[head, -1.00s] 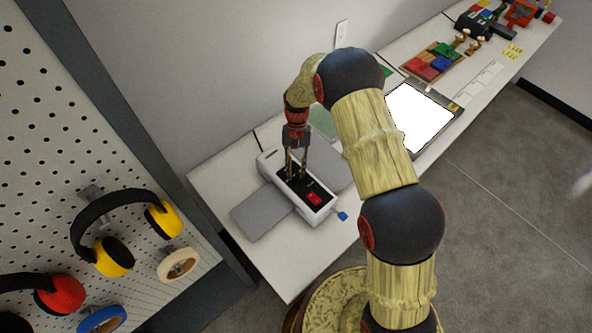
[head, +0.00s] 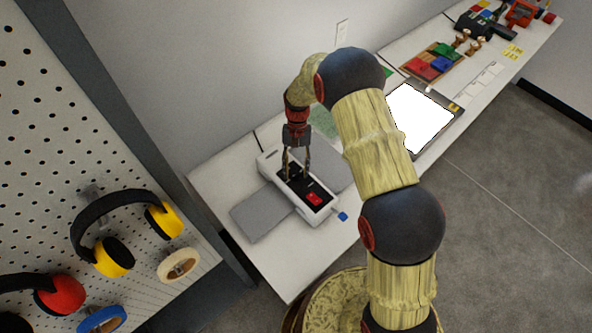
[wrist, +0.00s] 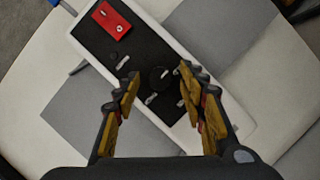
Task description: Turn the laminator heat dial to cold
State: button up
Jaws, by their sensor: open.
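The laminator (head: 328,213) is a white box with a black top panel on the table, under my gripper (head: 296,177). In the wrist view, its white case (wrist: 80,33) lies diagonally. A dark round dial (wrist: 160,78) sits on the black panel, with small pale marks around it. My open gripper (wrist: 159,77) has one fingertip on each side of the dial. I cannot tell whether the fingertips touch it or where the dial points. A red switch (head: 314,199) is at the panel's near end; it also shows in the wrist view (wrist: 112,20). In the head view the fingers partly hide the dial.
Grey flat sheets (head: 262,214) extend from both long sides of the laminator. A small blue piece (head: 342,216) is by its near end. A white lit panel (head: 418,118) and coloured blocks (head: 430,66) are farther along the table. A pegboard (head: 85,120) with earmuffs stands at left.

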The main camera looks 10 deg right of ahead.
jog(key=v, duration=1.1)
jog(key=shift+r, duration=0.3)
jog(key=shift+w, duration=0.1)
jog(key=s+d+r+t+b, duration=0.3)
jog(key=s+r, duration=0.2)
jog(key=s, duration=0.5)
jog(key=s+d+r+n+t+b, duration=0.1)
jog(key=s+d+r+t+b, duration=0.2)
jog(key=s+r, duration=0.3)
jog(key=s+d+r+n+t+b, duration=0.1)
jog(key=s+d+r+t+b, duration=0.3)
jog(key=s, duration=1)
notch_tip(320, 180, up, 2)
jog(key=shift+s+r+h+b, duration=0.2)
jog(key=shift+s+h+b, duration=0.15)
jog(key=shift+h, duration=0.05)
jog(key=shift+d, duration=0.25)
